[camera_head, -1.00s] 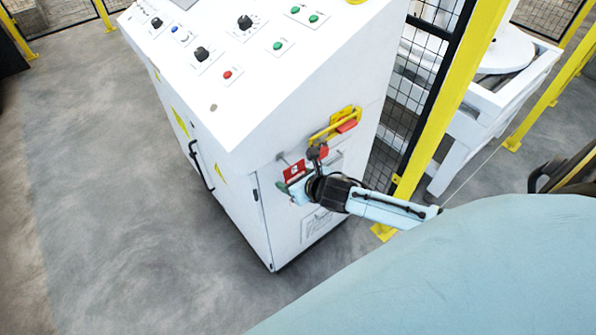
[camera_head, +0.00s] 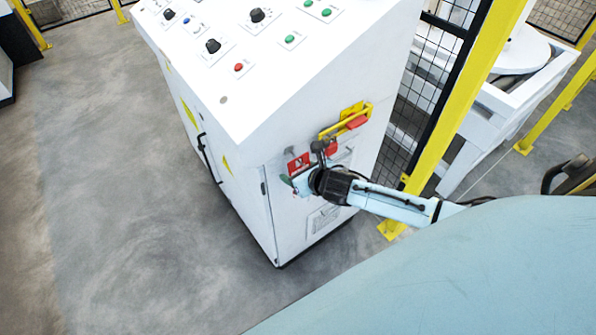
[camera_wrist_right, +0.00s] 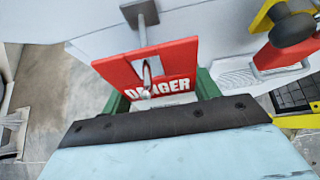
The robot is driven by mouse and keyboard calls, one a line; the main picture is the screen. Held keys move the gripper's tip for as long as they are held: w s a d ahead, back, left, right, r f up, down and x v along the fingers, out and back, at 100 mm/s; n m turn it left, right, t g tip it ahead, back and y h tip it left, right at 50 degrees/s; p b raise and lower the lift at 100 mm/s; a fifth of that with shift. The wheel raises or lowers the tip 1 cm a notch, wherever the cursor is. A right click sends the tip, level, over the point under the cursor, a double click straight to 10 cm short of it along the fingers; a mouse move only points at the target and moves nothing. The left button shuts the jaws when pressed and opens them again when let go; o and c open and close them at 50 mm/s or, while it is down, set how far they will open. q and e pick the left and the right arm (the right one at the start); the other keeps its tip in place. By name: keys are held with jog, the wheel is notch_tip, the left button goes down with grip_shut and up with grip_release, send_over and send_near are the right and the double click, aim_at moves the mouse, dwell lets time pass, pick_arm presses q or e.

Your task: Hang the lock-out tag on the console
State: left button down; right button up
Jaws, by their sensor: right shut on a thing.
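The white console (camera_head: 265,120) stands in the middle of the head view, with knobs and buttons on its sloped top. The red lock-out tag (camera_head: 297,163) is against its side face; in the right wrist view the tag (camera_wrist_right: 178,62) reads "DANGER". My right gripper (camera_head: 298,182) is shut on the tag, its green fingers on either side of the lower part. My left gripper is not in view.
A yellow bracket with red parts (camera_head: 345,120) is on the console's side, right of the tag. A yellow post (camera_head: 455,105) and black mesh fence stand close to the right. Grey floor (camera_head: 130,210) is open to the left.

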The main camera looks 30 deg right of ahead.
jog(key=o, duration=1)
jog(key=shift+o, duration=0.2)
jog(key=a+p+v, duration=0.1)
jog(key=p+v, duration=0.1)
jog(key=v, duration=1.1)
jog(key=shift+d+r, duration=0.2)
jog(key=shift+d, duration=0.25)
jog(key=shift+s, duration=0.1)
jog(key=s+d+f+m+g+h+b, duration=0.1)
jog(key=s+d+f+m+g, duration=0.2)
jog(key=f+m, duration=0.65)
jog(key=s+d+f+m+g+h+b, duration=0.15)
jog(key=s+f+m, duration=0.35)
jog(key=f, duration=0.8)
jog(key=s+a+f+m+g+b, duration=0.1)
jog(key=s+a+f+m, duration=0.3)
jog(key=s+f+m, duration=0.5)
jog(key=s+a+f+m+g+y+b, duration=0.1)
jog(key=s+a+f+m+g, duration=0.3)
jog(key=s+f+m, duration=0.5)
jog(key=s+a+m, duration=0.1)
jog(key=s+m, duration=0.1)
jog(key=s, duration=0.6)
jog(key=shift+s+a+f+g, duration=0.3)
jog(key=shift+f+g, duration=0.05)
jog(key=shift+f, duration=0.05)
